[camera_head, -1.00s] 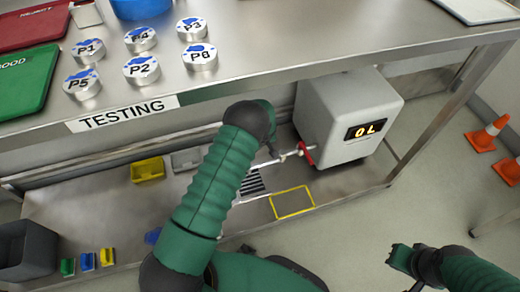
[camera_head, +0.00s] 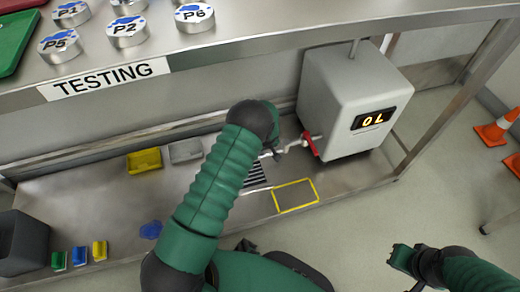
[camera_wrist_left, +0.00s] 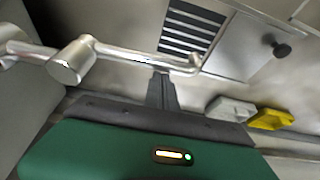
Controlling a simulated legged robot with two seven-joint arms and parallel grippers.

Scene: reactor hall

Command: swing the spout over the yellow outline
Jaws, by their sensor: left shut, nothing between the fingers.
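The metal spout (camera_head: 291,147) reaches left from the red fitting (camera_head: 311,144) on the grey tank (camera_head: 350,100). In the left wrist view the spout (camera_wrist_left: 130,53) is a jointed pipe with a bent-up end, over a dark slotted grate (camera_wrist_left: 192,30). The yellow outline (camera_head: 292,184) lies on the lower shelf, in front of the spout and right of the grate. My left gripper (camera_head: 273,152) is mostly hidden behind its arm. In the wrist view its shut fingers (camera_wrist_left: 160,84) are close beside the spout, empty; contact is unclear. My right gripper (camera_head: 395,256) is far from the spout, its jaws unclear.
The testing bench (camera_head: 230,55) overhangs the shelf. A yellow bin (camera_head: 144,161) and a grey bin (camera_head: 185,151) stand at the shelf's back left. The outline is empty. Orange cones (camera_head: 497,128) stand on the floor at right.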

